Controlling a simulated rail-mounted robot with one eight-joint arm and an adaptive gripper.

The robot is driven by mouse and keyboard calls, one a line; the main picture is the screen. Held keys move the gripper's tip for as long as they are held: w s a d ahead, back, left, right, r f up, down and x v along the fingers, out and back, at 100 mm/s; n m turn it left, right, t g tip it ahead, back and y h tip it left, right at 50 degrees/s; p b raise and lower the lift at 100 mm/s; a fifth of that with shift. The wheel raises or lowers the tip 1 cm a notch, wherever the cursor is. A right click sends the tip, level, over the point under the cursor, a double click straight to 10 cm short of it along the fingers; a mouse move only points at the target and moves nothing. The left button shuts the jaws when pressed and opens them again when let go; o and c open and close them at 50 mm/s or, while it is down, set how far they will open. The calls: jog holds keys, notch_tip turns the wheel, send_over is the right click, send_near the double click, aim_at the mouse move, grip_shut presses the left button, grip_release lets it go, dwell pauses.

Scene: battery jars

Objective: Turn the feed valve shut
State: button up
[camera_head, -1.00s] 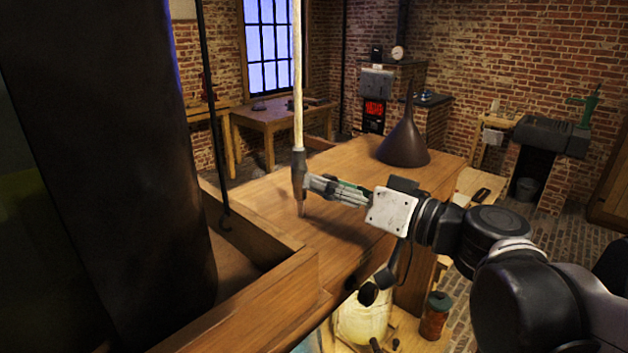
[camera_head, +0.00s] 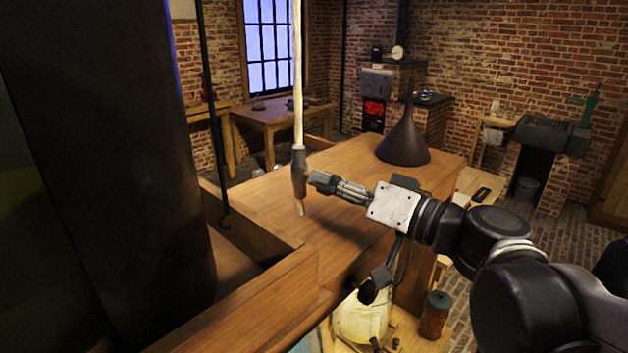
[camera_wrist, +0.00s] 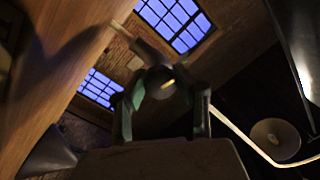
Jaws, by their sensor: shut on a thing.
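A dark grey feed valve (camera_head: 299,170) hangs at the lower end of a pale hose (camera_head: 297,75), above the wooden bench top. A short pale spout points down below it. My gripper (camera_head: 313,180) reaches in from the right and is shut at the valve's right side. In the wrist view the round dark valve body (camera_wrist: 160,84) sits between the two fingers of my gripper (camera_wrist: 162,98), with a small yellow spot on it. The exact part gripped is hidden by the fingers.
A dark cone-shaped funnel (camera_head: 404,143) stands on the bench (camera_head: 345,170) behind my arm. A thin black hooked rod (camera_head: 217,130) hangs to the left. A large dark column (camera_head: 110,150) blocks the left side. A pale jar (camera_head: 362,318) and red-brown can (camera_head: 434,316) stand below.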

jog(key=m, duration=0.4)
jog(key=shift+m+t+b, duration=0.3)
jog(key=m, duration=0.8)
jog(key=shift+m+t, duration=0.3)
jog(key=shift+m, duration=1.7)
jog(key=shift+m+t+h, duration=0.3)
jog(key=o, duration=1.2)
jog(key=shift+s+d, duration=0.1)
jog(key=shift+v, duration=5.9)
